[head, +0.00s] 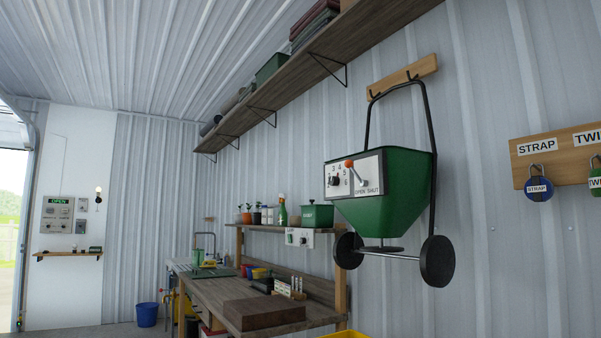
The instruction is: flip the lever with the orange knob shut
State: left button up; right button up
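The lever with the orange knob (349,164) sits on a white panel (370,180) on the front of a green hopper spreader (390,205). The spreader hangs by its black handle from a wooden peg board on the wall. The panel has a dial with numbers on its left part and the words OPEN and SHUT below the lever. The knob is at the upper left of the lever, so the lever tilts toward the OPEN side. Neither of my grippers shows in the head view.
A wooden workbench (215,290) with pots and tools stands left of the spreader, below it. A long shelf (330,45) runs overhead. A strap board (560,160) hangs at the right. A blue bucket (147,314) stands on the floor at the far left.

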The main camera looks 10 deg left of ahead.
aim_at(348, 164)
jog(key=u, duration=0.75)
jog(key=i, duration=1)
jog(key=u, duration=0.55)
jog(key=i, duration=1.35)
jog(key=z, duration=0.95)
jog(key=i, duration=0.45)
jog(key=z, duration=0.3)
